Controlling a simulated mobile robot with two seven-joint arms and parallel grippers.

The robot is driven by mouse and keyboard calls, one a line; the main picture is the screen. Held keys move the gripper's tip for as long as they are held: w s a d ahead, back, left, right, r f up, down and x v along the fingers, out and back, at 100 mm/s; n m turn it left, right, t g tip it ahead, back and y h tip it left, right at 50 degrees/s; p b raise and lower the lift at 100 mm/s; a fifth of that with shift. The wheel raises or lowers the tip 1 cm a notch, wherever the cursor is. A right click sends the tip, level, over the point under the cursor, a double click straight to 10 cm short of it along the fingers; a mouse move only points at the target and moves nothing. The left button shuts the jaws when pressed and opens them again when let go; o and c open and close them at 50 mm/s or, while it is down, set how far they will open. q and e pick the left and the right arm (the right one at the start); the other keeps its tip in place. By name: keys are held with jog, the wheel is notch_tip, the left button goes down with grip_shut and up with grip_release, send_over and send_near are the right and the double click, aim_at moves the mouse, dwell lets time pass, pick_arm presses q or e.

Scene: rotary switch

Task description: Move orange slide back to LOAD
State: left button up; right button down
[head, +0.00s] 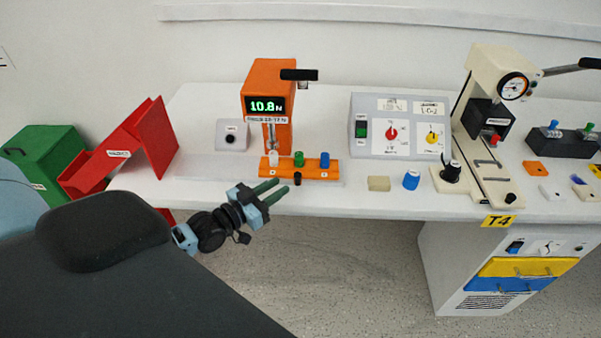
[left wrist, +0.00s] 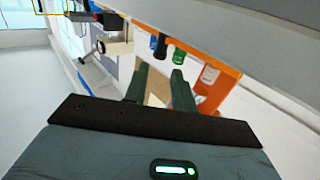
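The orange slide (head: 318,172) lies at the front of the bench, at the foot of the orange tester (head: 268,82), whose display reads 10.8 N. It carries a white (head: 273,158), a green (head: 299,158) and a blue piece (head: 325,160). The white one is under the tester's probe. A black knob (head: 297,178) sticks out of the slide's front. My left gripper (head: 275,190) is open and empty, just in front of the slide's left half, its fingers pointing at the knob. In the left wrist view the slide (left wrist: 219,76) shows beyond the fingers. No LOAD mark is legible.
A grey switch box (head: 400,106) and a cream lever press (head: 484,110) stand to the right. Red (head: 150,133) and green bins (head: 48,153) are at the left.

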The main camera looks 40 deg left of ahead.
aim_at(298, 174)
pick_arm(q)
jog(key=shift+x, duration=3.9)
jog(key=shift+c, duration=0.4)
jog(key=shift+d, duration=0.1)
grip_shut()
